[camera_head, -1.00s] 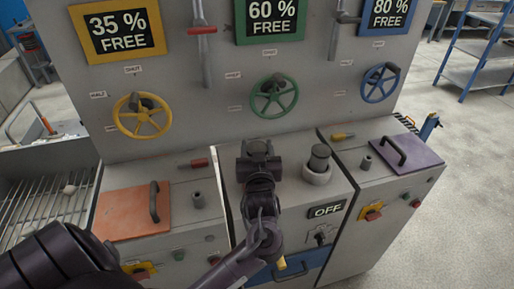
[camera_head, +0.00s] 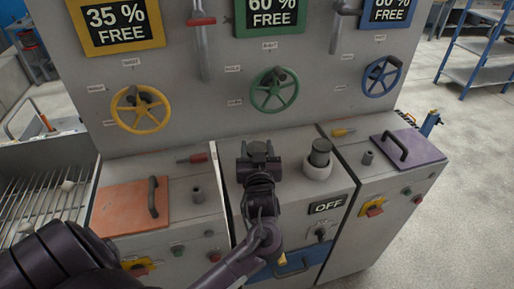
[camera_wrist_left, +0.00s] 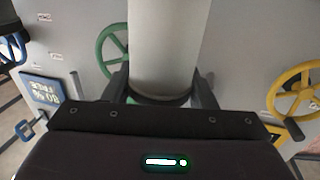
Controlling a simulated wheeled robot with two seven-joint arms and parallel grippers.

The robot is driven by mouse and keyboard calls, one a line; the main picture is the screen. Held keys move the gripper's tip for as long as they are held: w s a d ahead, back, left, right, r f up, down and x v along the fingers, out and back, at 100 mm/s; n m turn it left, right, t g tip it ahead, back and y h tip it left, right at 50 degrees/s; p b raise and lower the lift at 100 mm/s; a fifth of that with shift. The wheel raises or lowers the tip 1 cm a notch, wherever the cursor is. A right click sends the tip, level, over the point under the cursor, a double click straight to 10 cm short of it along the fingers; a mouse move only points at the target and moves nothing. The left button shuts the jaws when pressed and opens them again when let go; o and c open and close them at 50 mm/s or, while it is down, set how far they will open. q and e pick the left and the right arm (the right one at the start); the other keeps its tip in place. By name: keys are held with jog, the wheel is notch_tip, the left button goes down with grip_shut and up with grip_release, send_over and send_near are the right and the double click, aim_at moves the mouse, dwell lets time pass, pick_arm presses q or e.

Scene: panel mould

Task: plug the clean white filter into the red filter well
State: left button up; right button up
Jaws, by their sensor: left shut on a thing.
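My left gripper (camera_head: 258,152) is over the middle grey cabinet top, in front of the green wheel. In the left wrist view its fingers (camera_wrist_left: 160,88) are shut on a pale, whitish cylinder (camera_wrist_left: 166,40) with a dark band at its near end, which looks like the clean white filter. The gripper hides this cylinder in the head view. No red filter well can be made out. To the gripper's right stands a white ring-shaped collar (camera_head: 317,170) with a dark grey cylinder (camera_head: 320,152) upright in it. My right gripper is not in view.
An orange lid (camera_head: 130,210) and a red-handled rod (camera_head: 192,159) lie left. A purple lid (camera_head: 420,150) and a yellow-handled rod (camera_head: 343,132) lie right. Behind rises the panel with yellow (camera_head: 140,109), green (camera_head: 274,90) and blue (camera_head: 381,75) wheels. An OFF sign (camera_head: 327,204) is on the front.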

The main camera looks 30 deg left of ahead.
pick_arm(q)
jog(key=shift+f+b, duration=1.05)
jog(key=shift+f, duration=0.55)
jog(key=o, duration=1.1)
jog(key=b+v, duration=0.2)
jog(key=v, duration=0.5)
jog(key=shift+s+d, duration=0.3)
